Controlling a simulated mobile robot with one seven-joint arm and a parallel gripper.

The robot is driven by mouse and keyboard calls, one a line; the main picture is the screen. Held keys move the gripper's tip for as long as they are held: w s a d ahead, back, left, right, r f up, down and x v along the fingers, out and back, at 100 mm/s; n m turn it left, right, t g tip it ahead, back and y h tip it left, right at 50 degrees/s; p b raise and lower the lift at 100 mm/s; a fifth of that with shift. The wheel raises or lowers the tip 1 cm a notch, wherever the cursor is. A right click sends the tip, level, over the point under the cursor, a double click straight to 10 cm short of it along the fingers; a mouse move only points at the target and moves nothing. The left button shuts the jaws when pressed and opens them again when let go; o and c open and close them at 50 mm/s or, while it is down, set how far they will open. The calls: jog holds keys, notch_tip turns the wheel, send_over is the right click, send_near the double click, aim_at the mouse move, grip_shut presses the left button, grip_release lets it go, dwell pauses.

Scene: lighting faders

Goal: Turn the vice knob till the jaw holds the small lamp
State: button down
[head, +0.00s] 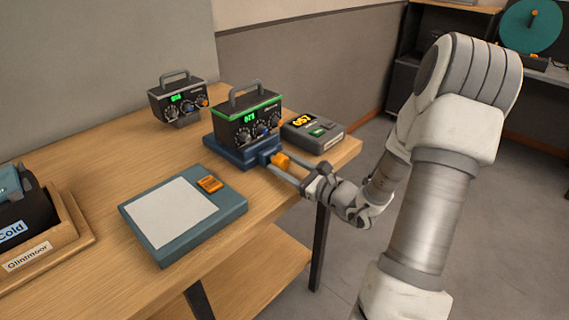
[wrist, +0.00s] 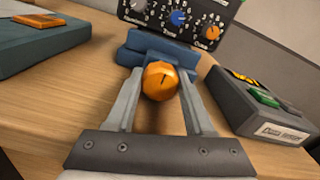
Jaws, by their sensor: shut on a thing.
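The vice (head: 228,152) is a blue block near the far right of the table, and it also shows in the wrist view (wrist: 132,57). A black box with a handle, green digits and several dials (head: 246,118) sits in it. I cannot tell if the vice jaw touches this box, and nothing else looks clearly like a small lamp. The orange vice knob (wrist: 160,82) faces the wrist camera, with a dark line on its face. My gripper (wrist: 161,88) is shut on the knob, one finger on each side. In the head view my gripper (head: 283,165) reaches in from the right.
A grey box with yellow digits (head: 318,137) stands just right of the vice. A similar black box (head: 181,98) stands behind left. A teal plate with a pale top (head: 175,215) lies in front left. A wooden tray (head: 70,240) is at far left. The table's edge runs below my gripper.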

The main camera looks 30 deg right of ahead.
jog(key=shift+r, duration=0.1)
jog(key=m+p, duration=0.4)
jog(key=p, duration=0.2)
jog(key=shift+r+m, duration=0.1)
jog(key=shift+m, duration=0.3)
jog(key=m+p, duration=0.2)
jog(key=shift+m+p, duration=0.4)
jog(key=shift+f+m+p, duration=0.2)
jog(key=shift+m+p, duration=0.35)
jog(key=shift+m, duration=0.05)
jog(key=shift+c, duration=1.4)
grip_release()
jog(key=shift+d+f, duration=0.1)
jog(key=shift+f, duration=0.15)
